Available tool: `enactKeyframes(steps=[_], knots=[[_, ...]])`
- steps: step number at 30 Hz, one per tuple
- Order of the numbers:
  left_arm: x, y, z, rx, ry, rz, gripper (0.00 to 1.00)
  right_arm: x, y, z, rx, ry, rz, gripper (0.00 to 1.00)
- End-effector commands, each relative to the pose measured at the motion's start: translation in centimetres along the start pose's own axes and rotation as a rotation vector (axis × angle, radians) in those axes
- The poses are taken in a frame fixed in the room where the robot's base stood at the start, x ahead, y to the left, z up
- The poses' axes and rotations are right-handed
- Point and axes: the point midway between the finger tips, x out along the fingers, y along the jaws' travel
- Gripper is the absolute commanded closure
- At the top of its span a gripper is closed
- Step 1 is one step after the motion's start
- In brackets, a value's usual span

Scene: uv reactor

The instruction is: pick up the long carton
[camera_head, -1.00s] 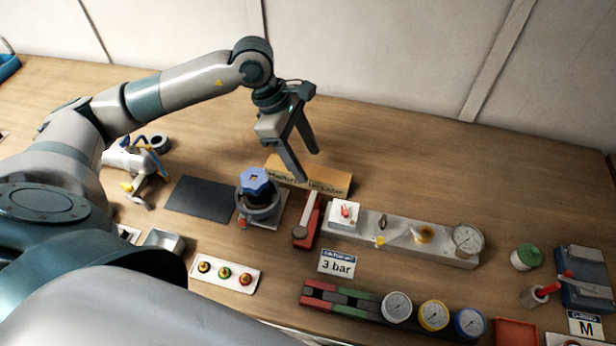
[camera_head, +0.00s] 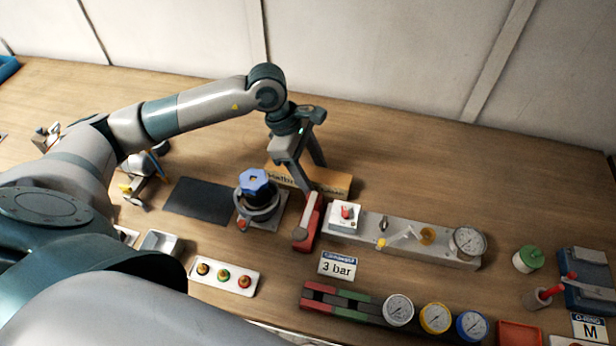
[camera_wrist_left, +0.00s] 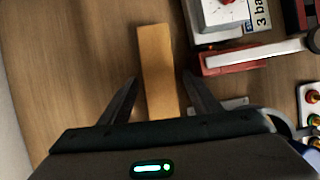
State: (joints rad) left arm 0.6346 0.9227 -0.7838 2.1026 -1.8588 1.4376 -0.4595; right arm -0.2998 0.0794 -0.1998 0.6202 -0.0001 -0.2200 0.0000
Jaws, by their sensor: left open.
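The long carton (camera_head: 334,182) is a narrow tan box lying on the table behind the blue-knobbed device. It also shows in the left wrist view (camera_wrist_left: 155,65), running lengthwise between the two fingers. My left gripper (camera_head: 315,178) is open above the carton, with one finger on each side of it in the left wrist view (camera_wrist_left: 158,85). The near finger hides part of the carton and its printed label in the head view. I cannot see any contact. My right gripper is not in view.
A blue-knobbed device (camera_head: 257,199) stands close in front of the carton. A red holder with a pale handle (camera_head: 306,226) and a grey valve plate (camera_head: 453,253) with a gauge lie to the right. The table behind the carton is clear.

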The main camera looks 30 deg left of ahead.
Motion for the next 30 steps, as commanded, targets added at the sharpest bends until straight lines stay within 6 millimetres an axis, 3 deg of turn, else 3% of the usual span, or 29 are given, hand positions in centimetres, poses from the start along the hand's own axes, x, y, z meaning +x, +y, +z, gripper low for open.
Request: enactKeyframes(steps=[15,21,30], knots=[[0.24,0.00,-0.02,0.000,0.001,0.000,0.43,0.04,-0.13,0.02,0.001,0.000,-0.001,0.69],[0.23,0.00,-0.02,0.000,0.001,0.000,0.88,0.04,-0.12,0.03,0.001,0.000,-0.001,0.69],[0.13,0.02,0.02,0.000,0.000,0.001,0.88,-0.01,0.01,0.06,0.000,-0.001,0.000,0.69]])
